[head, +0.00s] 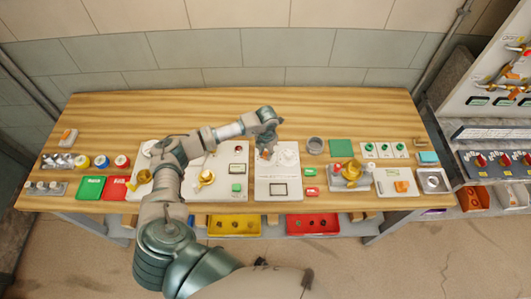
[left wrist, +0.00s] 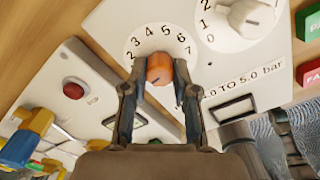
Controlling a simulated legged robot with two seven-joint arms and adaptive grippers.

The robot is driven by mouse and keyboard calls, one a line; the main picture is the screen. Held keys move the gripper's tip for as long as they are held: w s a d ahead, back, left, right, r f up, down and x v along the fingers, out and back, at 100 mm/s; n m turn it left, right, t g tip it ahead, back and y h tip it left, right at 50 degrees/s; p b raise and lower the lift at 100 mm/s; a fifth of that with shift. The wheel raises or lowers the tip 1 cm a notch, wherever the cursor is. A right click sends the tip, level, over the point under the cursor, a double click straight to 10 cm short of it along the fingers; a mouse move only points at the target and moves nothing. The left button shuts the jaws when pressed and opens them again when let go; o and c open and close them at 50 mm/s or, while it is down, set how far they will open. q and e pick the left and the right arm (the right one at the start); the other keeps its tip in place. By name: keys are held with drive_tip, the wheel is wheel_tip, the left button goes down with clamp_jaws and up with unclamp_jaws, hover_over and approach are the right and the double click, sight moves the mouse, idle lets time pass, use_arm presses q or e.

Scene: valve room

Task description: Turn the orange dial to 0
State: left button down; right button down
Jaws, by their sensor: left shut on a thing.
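The orange dial (left wrist: 159,69) sits on a white panel, with printed numbers from about 2 to 7 showing around its upper side. Its pointer mark cannot be made out. In the left wrist view the two fingers of my left gripper (left wrist: 159,90) are on either side of the dial and closed on it. In the head view my left gripper (head: 267,148) reaches down over the white panel (head: 278,190) and mostly hides the dial. My right gripper is not in view.
A white knob (left wrist: 250,17) with its own scale stands right of the dial, above a label reading "TO 5.0 bar". A panel with a red button (left wrist: 74,90) is at left.

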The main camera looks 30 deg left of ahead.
sight(266, 152)
use_arm(q)
drive_tip(key=shift+w+a+r+n, duration=0.1)
drive_tip(key=shift+w+r+n, duration=0.15)
drive_tip(key=shift+n, duration=0.65)
drive_tip(key=c, duration=1.1)
unclamp_jaws()
drive_tip(key=shift+c, duration=0.2)
drive_tip(key=shift+o, duration=1.2)
drive_tip(key=shift+f, duration=0.2)
wheel_tip(266, 152, up, 12)
drive_tip(key=shift+f, duration=0.15)
